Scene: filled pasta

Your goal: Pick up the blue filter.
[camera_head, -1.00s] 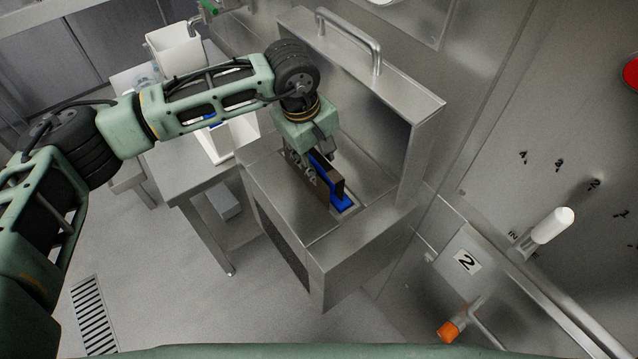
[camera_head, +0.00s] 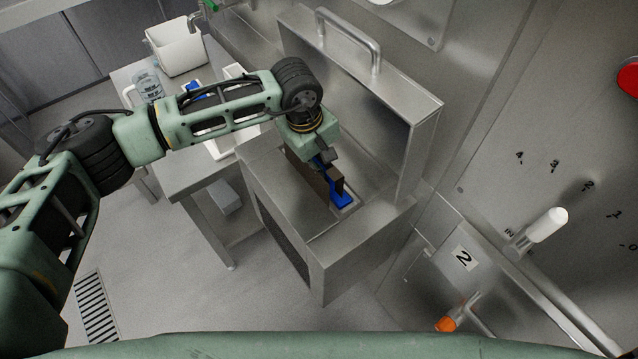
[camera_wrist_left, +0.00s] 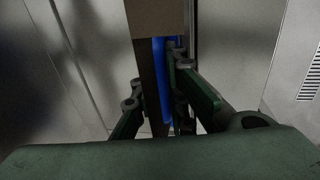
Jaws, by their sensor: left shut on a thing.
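The blue filter (camera_head: 342,198) stands upright in a slot in the top of a steel housing, with a dark brown panel along its side. My left gripper (camera_head: 324,160) is directly above the housing, at the filter's upper edge, and is shut on it. In the left wrist view, the filter (camera_wrist_left: 161,78) shows as a narrow blue strip between the fingers of the left gripper (camera_wrist_left: 158,92), beside the brown panel. The filter's lower part is hidden in the slot. My right gripper is not in view.
The steel housing (camera_head: 345,245) has a raised lid (camera_head: 400,110) with a handle close to the right of my gripper. A side table (camera_head: 190,180) at the left holds a white bin (camera_head: 176,50), a clear container (camera_head: 148,82) and a white tray with something blue. Open floor lies in front.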

